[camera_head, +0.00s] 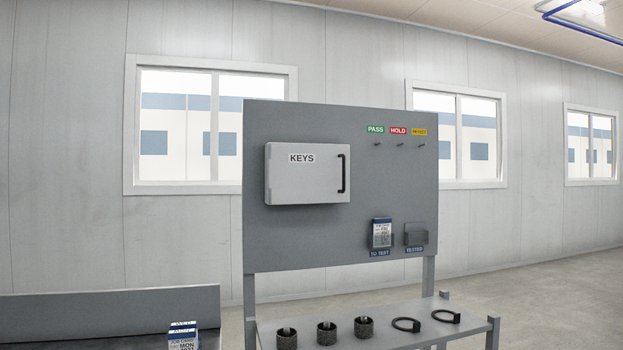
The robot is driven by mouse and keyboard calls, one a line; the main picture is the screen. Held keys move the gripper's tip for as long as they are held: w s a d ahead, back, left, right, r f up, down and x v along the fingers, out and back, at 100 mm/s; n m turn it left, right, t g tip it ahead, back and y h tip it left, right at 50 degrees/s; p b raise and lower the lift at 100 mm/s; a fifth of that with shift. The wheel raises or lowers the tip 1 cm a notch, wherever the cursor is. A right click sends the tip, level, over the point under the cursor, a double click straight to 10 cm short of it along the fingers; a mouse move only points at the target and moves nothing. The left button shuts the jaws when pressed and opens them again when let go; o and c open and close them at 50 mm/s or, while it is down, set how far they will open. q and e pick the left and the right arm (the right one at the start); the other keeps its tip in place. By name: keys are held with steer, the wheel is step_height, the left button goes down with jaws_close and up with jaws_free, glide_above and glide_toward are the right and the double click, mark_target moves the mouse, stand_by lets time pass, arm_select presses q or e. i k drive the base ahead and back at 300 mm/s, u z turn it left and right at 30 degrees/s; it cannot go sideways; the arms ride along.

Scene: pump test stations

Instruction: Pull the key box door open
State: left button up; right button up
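The key box (290,185) is a light grey box labelled KEYS, fixed on the left part of a dark grey upright panel (340,235). Its door looks shut. A black vertical bar handle (341,173) is on the right side of the door. Neither of my grippers shows in the head view.
Right of the box are PASS, HOLD and a yellow label over small pegs (402,145). Below them are a TO TEST holder with cards (381,234) and a TESTED holder (415,237). A shelf (375,334) below bears dark cylinders and rings. Cards (183,339) stand at lower left.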

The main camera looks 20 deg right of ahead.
mark_target(312, 174)
steer(key=u, duration=3.4)
steer(key=k, duration=2.55)
steer(key=z, duration=1.05)
